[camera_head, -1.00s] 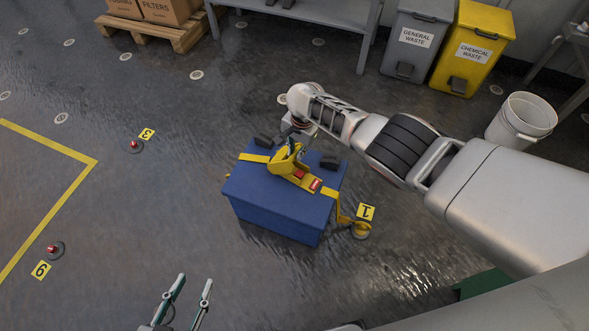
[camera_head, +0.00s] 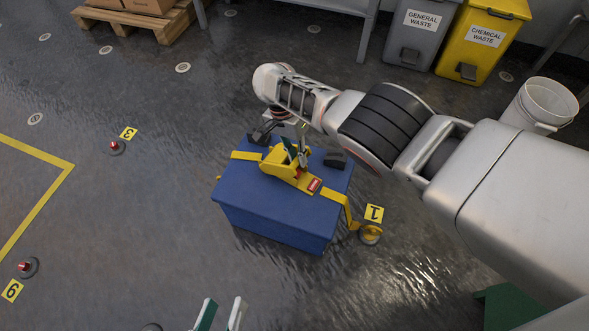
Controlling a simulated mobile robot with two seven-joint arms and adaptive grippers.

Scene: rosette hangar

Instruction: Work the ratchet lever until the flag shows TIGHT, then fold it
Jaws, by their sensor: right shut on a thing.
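A blue case (camera_head: 270,208) stands on the floor with a yellow strap (camera_head: 332,195) across its top. A yellow ratchet (camera_head: 278,163) sits on the strap. A small red flag window (camera_head: 314,185) is on its right part; its lettering is too small to read. My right gripper (camera_head: 297,157) reaches down from above and is shut on the ratchet lever, which is partly hidden by the fingers. My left gripper (camera_head: 220,314) is at the bottom edge, with its two fingertips apart and nothing between them, well clear of the case.
Black blocks (camera_head: 335,160) sit on the case top beside the strap. The strap runs down to a floor anchor (camera_head: 370,234) by marker 1. Grey (camera_head: 415,40) and yellow (camera_head: 483,40) bins and a white bucket (camera_head: 541,104) stand behind. Floor left of the case is mostly free.

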